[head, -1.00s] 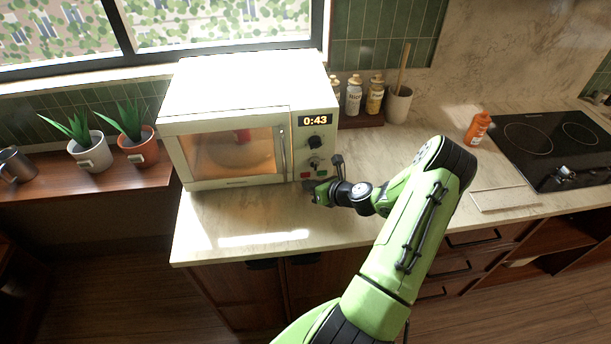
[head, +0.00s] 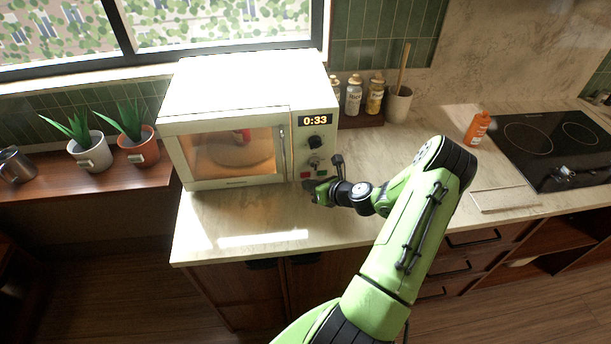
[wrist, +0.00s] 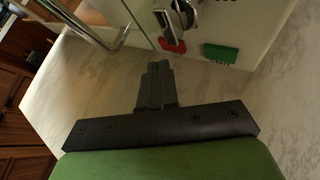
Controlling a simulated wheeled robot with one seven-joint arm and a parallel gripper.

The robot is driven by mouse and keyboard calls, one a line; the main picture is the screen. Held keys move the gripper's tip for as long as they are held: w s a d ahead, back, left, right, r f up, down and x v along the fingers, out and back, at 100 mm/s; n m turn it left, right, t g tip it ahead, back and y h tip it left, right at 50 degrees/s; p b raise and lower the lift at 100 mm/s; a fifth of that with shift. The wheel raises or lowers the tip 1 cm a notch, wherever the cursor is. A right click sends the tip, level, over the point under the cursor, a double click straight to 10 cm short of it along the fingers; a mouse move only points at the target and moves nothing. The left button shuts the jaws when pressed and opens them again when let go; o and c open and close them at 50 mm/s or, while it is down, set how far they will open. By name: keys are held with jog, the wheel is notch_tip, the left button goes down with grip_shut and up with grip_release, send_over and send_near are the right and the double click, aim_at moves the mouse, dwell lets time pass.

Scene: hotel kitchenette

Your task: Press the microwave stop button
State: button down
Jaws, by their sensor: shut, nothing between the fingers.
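The cream microwave (head: 240,95) stands on the counter with its door shut and its interior lit. Its display (head: 315,120) reads 0:33. Below two dark knobs are a red button (head: 305,174) and a green button (head: 322,173), with no readable labels. In the wrist view the red button (wrist: 172,46) lies up and slightly right of my fingertips, and the green button (wrist: 220,53) is further right. My gripper (wrist: 158,68) is shut and empty, just in front of the lower panel. It also shows in the head view (head: 310,190). A gap to the red button appears in the wrist view.
A metal door handle (head: 283,150) stands out left of the panel. Bottles (head: 354,97) and a utensil pot (head: 398,104) are behind at right. An orange bottle (head: 477,128) is beside the black cooktop (head: 545,145). The counter (head: 225,225) before the microwave is clear.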

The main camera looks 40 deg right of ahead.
jog(key=shift+w, duration=0.1)
dwell(0.4)
jog(key=shift+w+d, duration=0.25)
jog(key=shift+w+d+p, duration=0.2)
jog(key=shift+w+p, duration=0.1)
dwell(0.5)
dwell(0.4)
jog(key=shift+s+a, duration=0.45)
jog(key=shift+s, duration=0.2)
jog(key=shift+s+a+p, duration=0.15)
jog(key=shift+s+a, duration=0.55)
jog(key=shift+s, duration=0.35)
jog(key=shift+s+a+p, duration=0.15)
jog(key=shift+s+a, duration=0.55)
jog(key=shift+s, duration=0.35)
